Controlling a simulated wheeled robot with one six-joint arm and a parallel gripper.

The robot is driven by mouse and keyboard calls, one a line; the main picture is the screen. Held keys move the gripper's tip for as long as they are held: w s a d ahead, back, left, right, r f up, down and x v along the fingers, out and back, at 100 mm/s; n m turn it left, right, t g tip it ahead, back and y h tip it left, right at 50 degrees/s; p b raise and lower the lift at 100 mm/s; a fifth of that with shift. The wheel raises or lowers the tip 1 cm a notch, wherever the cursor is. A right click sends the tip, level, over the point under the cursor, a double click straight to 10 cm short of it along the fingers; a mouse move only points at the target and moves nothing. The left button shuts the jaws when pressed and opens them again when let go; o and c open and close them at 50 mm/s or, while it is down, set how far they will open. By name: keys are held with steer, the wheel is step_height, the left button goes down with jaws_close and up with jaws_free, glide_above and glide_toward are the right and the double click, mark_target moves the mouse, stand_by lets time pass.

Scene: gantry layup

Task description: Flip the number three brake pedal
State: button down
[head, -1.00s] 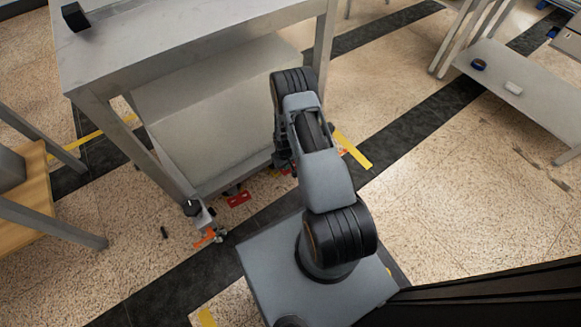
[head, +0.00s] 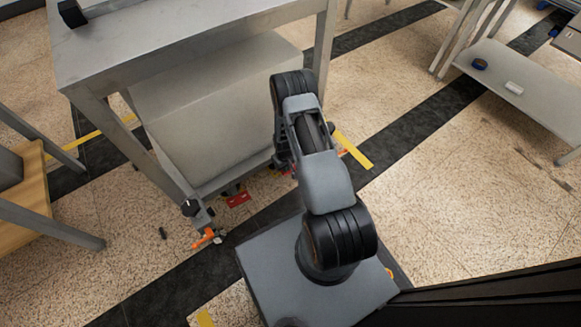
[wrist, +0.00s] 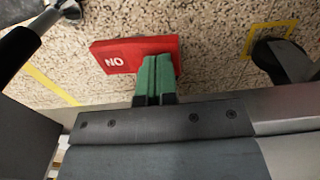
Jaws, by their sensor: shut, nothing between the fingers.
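In the wrist view a red pedal plate (wrist: 112,56) with white letters "NO" shows just beyond my gripper (wrist: 156,62). The green fingertips are shut together with nothing between them and overlap the plate's lower right edge. Any lettering right of "NO" is hidden or not readable, and I cannot tell whether the fingers touch the plate. In the head view my arm hides the gripper. A red pedal (head: 238,199) shows low under the grey workbench (head: 175,48), and an orange part (head: 203,238) lies by its near left caster (head: 191,208).
A dark caster (wrist: 275,62) stands right of the plate in the wrist view, near yellow floor marking. The bench's lower grey body (head: 195,130) is close to my arm. A low grey shelf (head: 520,100) stands at right. Open floor (head: 450,190) lies between.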

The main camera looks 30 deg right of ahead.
steer(key=shift+f+b, duration=0.3)
steer(key=shift+f, duration=0.1)
steer(key=shift+r, duration=0.1)
steer(key=shift+r+p, duration=2.55)
steer(key=shift+r, duration=0.95)
